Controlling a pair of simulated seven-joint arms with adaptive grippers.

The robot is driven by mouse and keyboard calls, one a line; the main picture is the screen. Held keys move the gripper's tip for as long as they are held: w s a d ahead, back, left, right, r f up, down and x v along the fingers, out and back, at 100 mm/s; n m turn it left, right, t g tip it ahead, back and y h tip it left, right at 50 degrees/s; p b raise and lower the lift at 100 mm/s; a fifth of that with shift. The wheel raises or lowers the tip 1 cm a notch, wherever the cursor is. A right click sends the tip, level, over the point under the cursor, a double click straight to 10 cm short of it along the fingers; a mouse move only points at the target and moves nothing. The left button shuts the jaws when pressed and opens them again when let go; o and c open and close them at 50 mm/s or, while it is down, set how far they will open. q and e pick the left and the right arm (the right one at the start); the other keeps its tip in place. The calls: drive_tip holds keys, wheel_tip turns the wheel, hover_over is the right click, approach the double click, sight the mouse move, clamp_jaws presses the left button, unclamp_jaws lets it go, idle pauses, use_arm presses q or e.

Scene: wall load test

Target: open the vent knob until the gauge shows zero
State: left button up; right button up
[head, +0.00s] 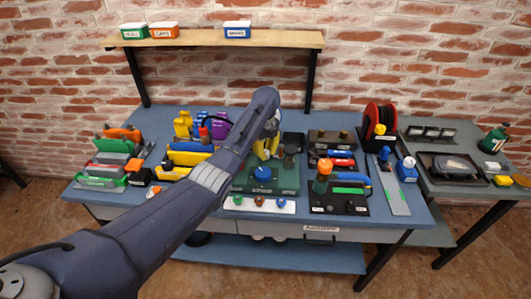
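My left arm reaches in from the lower left across the bench, and its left gripper (268,146) hangs over the back part of a green base plate (282,187). The fingers are small and partly hidden by my own arm, so I cannot tell whether they are open or shut. A yellow part (261,153) shows right at the fingers; I cannot tell if they touch it. A blue knob (263,172) sits on the plate in front of the gripper, apart from it. A dark round-topped fitting (290,149) stands to the right. No gauge face is readable. My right gripper is not in view.
The blue bench (410,222) is crowded with tools. A white strip with small knobs (286,207) lies at the front. A red hose reel (379,117) is behind. A shelf (270,40) overhangs the back.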

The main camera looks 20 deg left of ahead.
use_arm(q)
clamp_jaws()
drive_tip(key=n, duration=0.3)
drive_tip(key=shift+n, duration=0.3)
drive_tip(key=n, duration=0.4)
drive_tip(key=shift+n, duration=0.3)
drive_tip(key=n, duration=0.4)
drive_tip(key=shift+n, duration=2.5)
